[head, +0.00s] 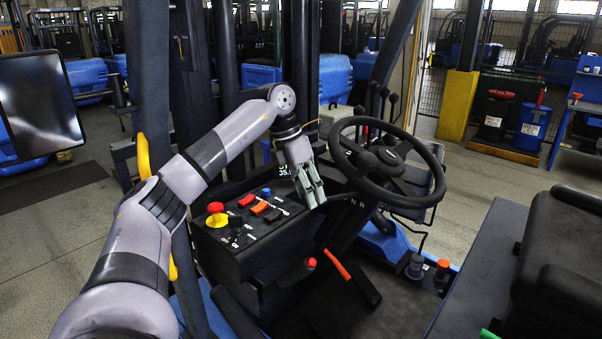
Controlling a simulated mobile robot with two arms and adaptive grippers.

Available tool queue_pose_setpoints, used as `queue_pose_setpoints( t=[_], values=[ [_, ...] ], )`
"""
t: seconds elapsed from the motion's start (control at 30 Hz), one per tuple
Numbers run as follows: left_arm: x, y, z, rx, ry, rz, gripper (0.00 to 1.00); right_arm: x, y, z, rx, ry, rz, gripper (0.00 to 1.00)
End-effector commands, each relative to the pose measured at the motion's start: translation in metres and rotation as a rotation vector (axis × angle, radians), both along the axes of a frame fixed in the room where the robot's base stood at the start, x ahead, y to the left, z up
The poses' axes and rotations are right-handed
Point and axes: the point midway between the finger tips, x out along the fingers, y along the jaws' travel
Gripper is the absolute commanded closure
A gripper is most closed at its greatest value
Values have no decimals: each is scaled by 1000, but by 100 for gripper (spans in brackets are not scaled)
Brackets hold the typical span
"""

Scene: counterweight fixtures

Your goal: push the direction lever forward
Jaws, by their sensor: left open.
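The letters N and R show on the dark steering column cover (357,204), under the black steering wheel (440,185). I cannot clearly make out the direction lever; it may be hidden behind my left gripper or the wheel's rim. My left gripper (313,197) is open and empty. It points down between the console's right edge and the left side of the wheel, just left of the N and R letters. I cannot tell whether it touches anything. My right gripper is out of view.
A black console (245,262) with a red-and-yellow emergency button (216,213) and coloured switches lies left of the gripper. A red-knobbed lever (311,263) stands below it. Several black levers rise behind the wheel. The black seat (560,250) is at right.

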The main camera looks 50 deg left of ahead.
Motion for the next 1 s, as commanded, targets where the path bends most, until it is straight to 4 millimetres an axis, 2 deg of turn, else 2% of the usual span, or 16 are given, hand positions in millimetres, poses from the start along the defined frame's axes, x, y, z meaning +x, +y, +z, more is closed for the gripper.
queue_pose_setpoints(
  t=[0.3,0.4,0.7,1.0],
  values=[
    [-13,15,69,-2,-9,1,57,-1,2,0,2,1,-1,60],
    [-17,19,85,-1,-8,2,57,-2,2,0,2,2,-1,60],
    [-21,24,103,0,-4,1,57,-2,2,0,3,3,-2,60],
    [-22,25,106,-1,-3,1,57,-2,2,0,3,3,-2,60]
  ],
)
